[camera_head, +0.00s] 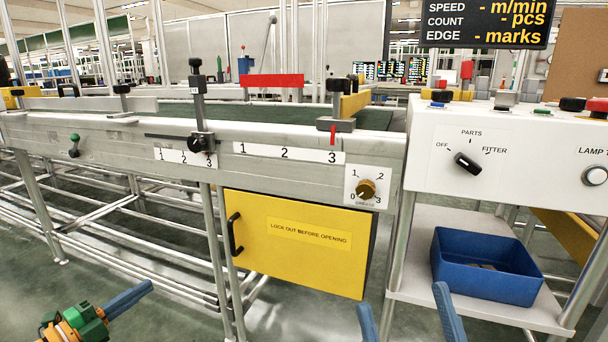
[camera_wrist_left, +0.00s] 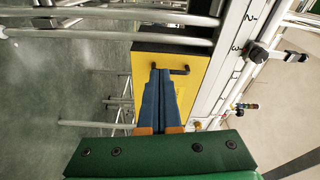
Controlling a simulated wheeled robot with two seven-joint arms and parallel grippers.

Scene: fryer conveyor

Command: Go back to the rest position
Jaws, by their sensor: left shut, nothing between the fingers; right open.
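My left gripper (camera_head: 148,285) is low at the left of the head view, in front of the conveyor's frame legs. Its blue fingers lie together, with nothing between them. In the left wrist view the shut fingers (camera_wrist_left: 160,72) point toward the yellow door (camera_wrist_left: 145,65) and its dark handle. I cannot tell the exact gap, but no contact shows in the head view. My right gripper (camera_head: 402,296) is at the bottom of the head view, its two blue fingers wide apart and empty. It is below the yellow door (camera_head: 296,240) and left of the blue bin (camera_head: 450,275).
The conveyor (camera_head: 100,133) runs across the view, with a clamp post (camera_head: 199,110) and a rotary knob (camera_head: 366,189). A white control box (camera_head: 440,150) with a selector stands at the right, above the shelf (camera_head: 408,285) holding the bin. Open floor shows at lower left.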

